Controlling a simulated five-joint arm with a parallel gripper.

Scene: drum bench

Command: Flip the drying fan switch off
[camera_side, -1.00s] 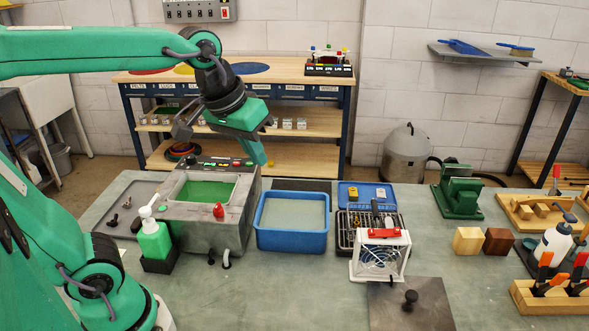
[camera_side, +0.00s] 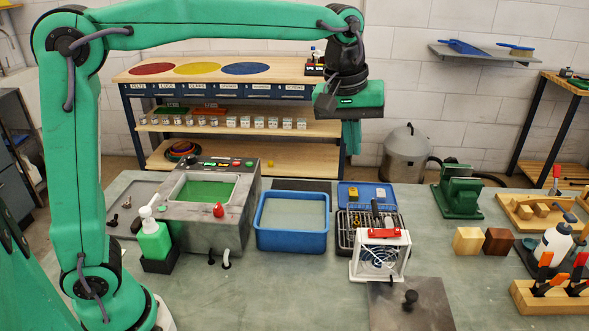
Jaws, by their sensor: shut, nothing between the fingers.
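The drying fan (camera_side: 380,257) is a white box frame with a round grille, standing on the bench right of centre. A red part (camera_side: 384,233) sits on its top; whether this is the switch, and which way it is set, is too small to tell. My gripper (camera_side: 351,138) hangs high above the bench, above and a little left of the fan in the picture, well apart from it. Its teal fingers point down and are shut with nothing between them.
A dark plate with a black knob (camera_side: 410,296) lies in front. A green device (camera_side: 458,191) stands behind right.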

